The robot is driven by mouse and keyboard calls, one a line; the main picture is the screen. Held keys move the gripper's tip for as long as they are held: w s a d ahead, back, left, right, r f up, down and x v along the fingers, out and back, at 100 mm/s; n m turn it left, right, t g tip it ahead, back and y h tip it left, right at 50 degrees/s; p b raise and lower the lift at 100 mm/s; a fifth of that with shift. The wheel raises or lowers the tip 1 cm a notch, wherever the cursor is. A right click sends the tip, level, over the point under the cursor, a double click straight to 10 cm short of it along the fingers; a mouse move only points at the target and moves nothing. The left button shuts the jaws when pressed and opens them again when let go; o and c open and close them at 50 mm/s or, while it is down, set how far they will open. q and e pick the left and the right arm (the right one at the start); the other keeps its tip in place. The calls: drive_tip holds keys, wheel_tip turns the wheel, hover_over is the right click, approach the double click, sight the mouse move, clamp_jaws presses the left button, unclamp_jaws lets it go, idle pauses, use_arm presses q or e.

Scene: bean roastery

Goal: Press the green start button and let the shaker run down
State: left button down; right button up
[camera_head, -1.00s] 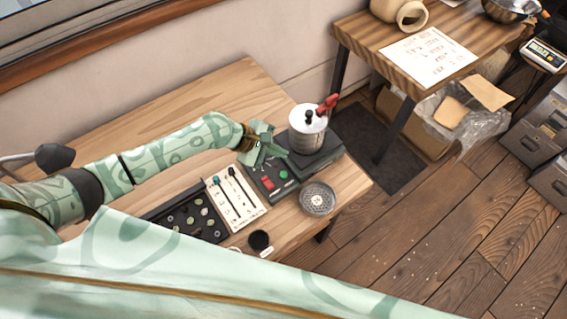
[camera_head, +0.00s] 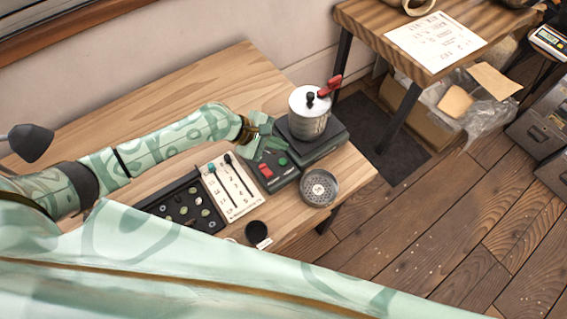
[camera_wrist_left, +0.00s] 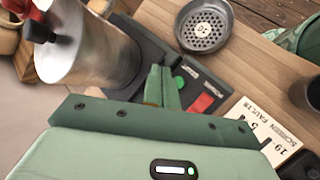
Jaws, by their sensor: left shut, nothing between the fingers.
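The green start button (camera_head: 283,161) sits on the dark control box beside the red switch (camera_head: 265,170). The button also shows in the left wrist view (camera_wrist_left: 180,84), close to the finger tips. The shaker is a metal canister (camera_head: 308,128) with a white lid and a red handle, standing on a dark base behind the box. My left gripper (camera_head: 271,141) is shut and empty, over the back of the control box near the shaker. In the left wrist view its fingers (camera_wrist_left: 157,72) are together, just left of the button; I cannot see contact. My right gripper is not in view.
A round perforated metal dish (camera_head: 318,187) stands at the table's right edge. A black round item (camera_head: 256,232) is at the front. The table's back left is clear.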

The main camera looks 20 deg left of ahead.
sight(279, 163)
use_arm(q)
wheel_tip(279, 163, down, 3)
drive_tip(key=shift+b, duration=1.15)
drive_tip(key=shift+f+b, duration=0.5)
drive_tip(key=shift+f, duration=0.6)
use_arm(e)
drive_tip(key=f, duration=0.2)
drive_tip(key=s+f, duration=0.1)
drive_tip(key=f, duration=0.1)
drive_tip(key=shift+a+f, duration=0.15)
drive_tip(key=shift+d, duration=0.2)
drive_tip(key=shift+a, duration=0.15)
use_arm(q)
drive_tip(key=shift+f, duration=0.15)
drive_tip(key=shift+f, duration=0.25)
